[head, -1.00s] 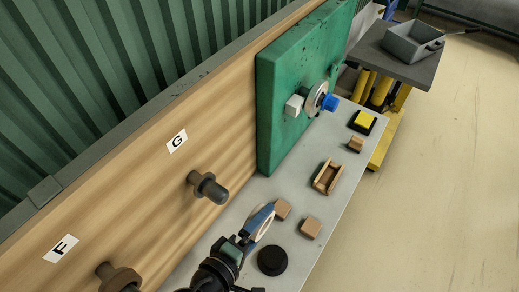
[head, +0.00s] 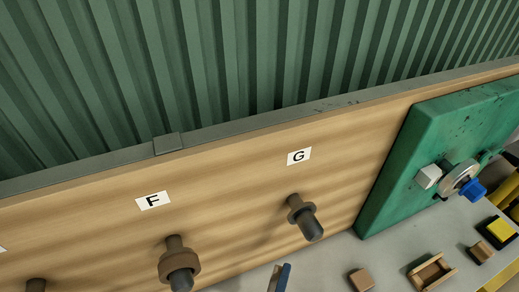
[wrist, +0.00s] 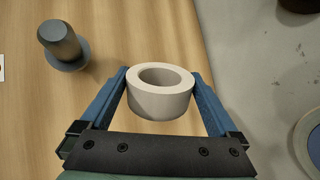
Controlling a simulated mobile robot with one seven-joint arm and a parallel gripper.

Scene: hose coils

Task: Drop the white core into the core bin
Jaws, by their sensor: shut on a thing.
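The white core (wrist: 160,98), a short thick ring with a hole through it, is in the wrist view. My gripper (wrist: 161,76) is shut on it, with one blue finger against each side. The core is clear of the wooden board behind it. In the head view only a blue part of my gripper (head: 280,278) shows at the bottom edge, and the core cannot be made out there. No core bin is in view now.
Dark pegs stick out of the wooden board (head: 240,190) under labels F (head: 153,200) and G (head: 299,157). Wooden blocks and a small wooden tray (head: 432,271) lie on the grey shelf. The wrist view shows a round disc (wrist: 312,140) at right.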

